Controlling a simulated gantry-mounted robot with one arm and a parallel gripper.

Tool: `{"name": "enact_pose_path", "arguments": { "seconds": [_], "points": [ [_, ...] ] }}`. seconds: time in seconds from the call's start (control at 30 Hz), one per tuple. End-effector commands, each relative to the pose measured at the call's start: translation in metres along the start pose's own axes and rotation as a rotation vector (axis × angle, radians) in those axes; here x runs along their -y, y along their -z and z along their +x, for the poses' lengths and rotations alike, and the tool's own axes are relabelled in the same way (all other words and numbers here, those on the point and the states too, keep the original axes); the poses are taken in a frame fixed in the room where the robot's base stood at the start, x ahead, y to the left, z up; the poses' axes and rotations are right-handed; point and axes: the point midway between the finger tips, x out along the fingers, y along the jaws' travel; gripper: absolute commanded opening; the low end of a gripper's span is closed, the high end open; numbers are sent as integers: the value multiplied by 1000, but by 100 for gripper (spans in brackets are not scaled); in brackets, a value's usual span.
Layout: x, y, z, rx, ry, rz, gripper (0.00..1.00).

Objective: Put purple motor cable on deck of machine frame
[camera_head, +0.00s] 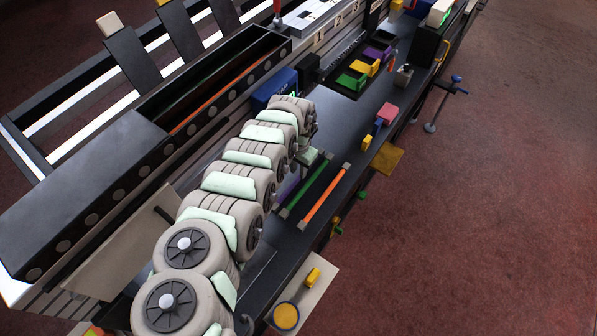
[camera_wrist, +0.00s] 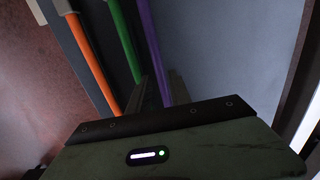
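The purple motor cable is a straight thin rod in the wrist view (camera_wrist: 149,45); in the head view only a short purple stretch (camera_head: 287,184) shows beside my arm. It lies parallel to a green cable (camera_head: 307,186) and an orange cable (camera_head: 327,196) on a dark surface (camera_head: 352,185). In the wrist view my gripper (camera_wrist: 163,86) has its two fingers apart, one on each side of the purple cable. Whether they touch it is not clear. In the head view my arm hides the fingertips. I cannot tell which surface is the machine frame's deck.
A long black trough (camera_head: 215,85) with round side holes runs along the left. Yellow, purple and green bins (camera_head: 352,77) stand at the back. Small coloured blocks (camera_head: 387,114) lie beyond the cables. A pale plate (camera_head: 305,290) with yellow parts is in front.

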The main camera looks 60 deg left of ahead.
Motion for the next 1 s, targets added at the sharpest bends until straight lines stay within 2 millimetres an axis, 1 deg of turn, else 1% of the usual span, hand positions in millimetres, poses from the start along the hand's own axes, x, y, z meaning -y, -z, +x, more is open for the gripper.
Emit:
{"name": "enact_pose_path", "arguments": {
  "seconds": [0.03,0.33,0.53,0.7,1.0],
  "points": [
    [1,1,-10,-1,3,2,25],
    [1,1,-51,0,3,2,25],
    [1,2,-74,-3,3,2,25],
    [0,0,-83,0,1,1,25],
    [-1,0,-85,0,0,1,25]
  ]
}}
